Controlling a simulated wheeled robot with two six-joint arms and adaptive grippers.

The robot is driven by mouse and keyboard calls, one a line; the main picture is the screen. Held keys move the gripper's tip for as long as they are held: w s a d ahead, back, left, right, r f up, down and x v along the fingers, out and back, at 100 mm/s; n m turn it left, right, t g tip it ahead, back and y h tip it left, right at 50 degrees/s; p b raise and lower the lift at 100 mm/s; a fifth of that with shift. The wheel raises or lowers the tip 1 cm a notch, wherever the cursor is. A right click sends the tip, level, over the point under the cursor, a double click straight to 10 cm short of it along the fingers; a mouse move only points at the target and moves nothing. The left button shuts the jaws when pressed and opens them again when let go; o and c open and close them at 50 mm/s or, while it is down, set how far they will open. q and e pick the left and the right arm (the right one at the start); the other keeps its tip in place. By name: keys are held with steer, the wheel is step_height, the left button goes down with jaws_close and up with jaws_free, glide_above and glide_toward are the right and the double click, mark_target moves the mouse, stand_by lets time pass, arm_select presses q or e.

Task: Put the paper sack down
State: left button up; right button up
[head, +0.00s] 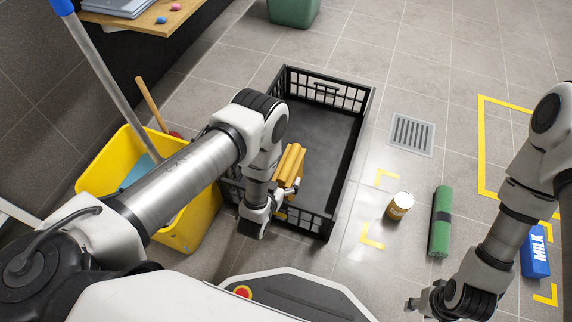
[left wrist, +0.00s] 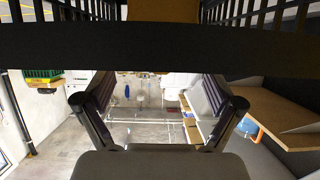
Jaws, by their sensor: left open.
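The paper sack is most likely the folded orange-tan thing (head: 290,164) by the near left wall of the black crate (head: 330,222) in the head view. An orange-tan patch (left wrist: 162,10) also shows past a dark slatted rim at the top of the left wrist view. My left gripper (head: 290,188) is beside the near left crate wall, just below the sack; my wrist partly hides it. In the left wrist view its fingers (left wrist: 160,115) are spread with nothing between them. My right gripper (head: 418,304) is low at the right, apart from the crate; its fingers are unclear.
A yellow bucket (head: 190,222) with handles stands left of the crate. Right of it are a brown can (head: 398,207), a green roll (head: 440,225) and a blue milk carton (head: 535,255). A floor grate (head: 411,134) and yellow tape mark the floor. The crate floor looks largely bare.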

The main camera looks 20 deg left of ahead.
arm_select(q)
steer(key=p+v, duration=0.2)
steer(key=v, duration=0.4)
steer(key=shift+r, duration=0.15)
steer(key=shift+s, duration=0.3)
steer(key=s+a+r+g, duration=0.3)
steer(key=s+g, duration=0.3)
steer(key=s, duration=0.4)
steer(key=s+a+r+g, duration=0.4)
steer(key=s+g, duration=0.3)
steer(key=s, duration=0.2)
steer(key=shift+s+n+g, duration=0.3)
steer(key=shift+s+n, duration=0.1)
